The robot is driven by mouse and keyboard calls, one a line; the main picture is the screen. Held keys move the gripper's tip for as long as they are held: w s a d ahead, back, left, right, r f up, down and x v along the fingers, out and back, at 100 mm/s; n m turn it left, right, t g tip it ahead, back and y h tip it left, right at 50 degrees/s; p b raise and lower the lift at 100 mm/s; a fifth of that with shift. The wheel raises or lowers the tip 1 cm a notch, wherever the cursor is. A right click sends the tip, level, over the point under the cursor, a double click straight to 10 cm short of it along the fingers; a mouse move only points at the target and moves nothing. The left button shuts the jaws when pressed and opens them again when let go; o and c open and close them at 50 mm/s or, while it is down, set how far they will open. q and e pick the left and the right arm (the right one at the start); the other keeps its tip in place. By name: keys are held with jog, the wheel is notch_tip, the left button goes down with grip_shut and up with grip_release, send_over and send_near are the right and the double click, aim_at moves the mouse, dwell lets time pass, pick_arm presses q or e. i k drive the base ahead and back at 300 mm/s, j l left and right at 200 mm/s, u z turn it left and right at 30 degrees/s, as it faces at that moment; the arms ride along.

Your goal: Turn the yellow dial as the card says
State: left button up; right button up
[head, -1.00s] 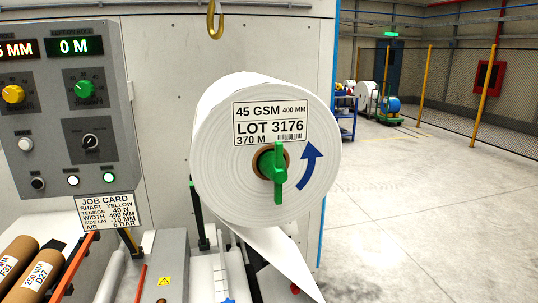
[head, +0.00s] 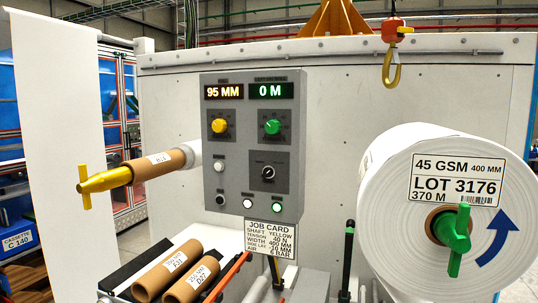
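The yellow dial (head: 219,126) sits on the left of the grey control panel (head: 240,180), under a red display (head: 224,92) that reads 95 MM. The job card (head: 270,239) hangs below the panel. It reads shaft yellow, tension 40 N, width 400 mm, side lay -10 mm, with air at 6 bar. A green dial (head: 272,127) sits to the right of the yellow one, under a green display (head: 270,91) reading 0 M. Neither of my grippers is in view.
A large white roll (head: 400,220) on a green-handled shaft stands at the right. A yellow shaft (head: 105,181) with a cardboard core juts out at the left. Brown cores (head: 165,272) lie below the panel. A hook (head: 391,70) hangs at upper right.

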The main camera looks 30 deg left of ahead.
aim_at(220, 126)
jog(key=u, duration=1.4)
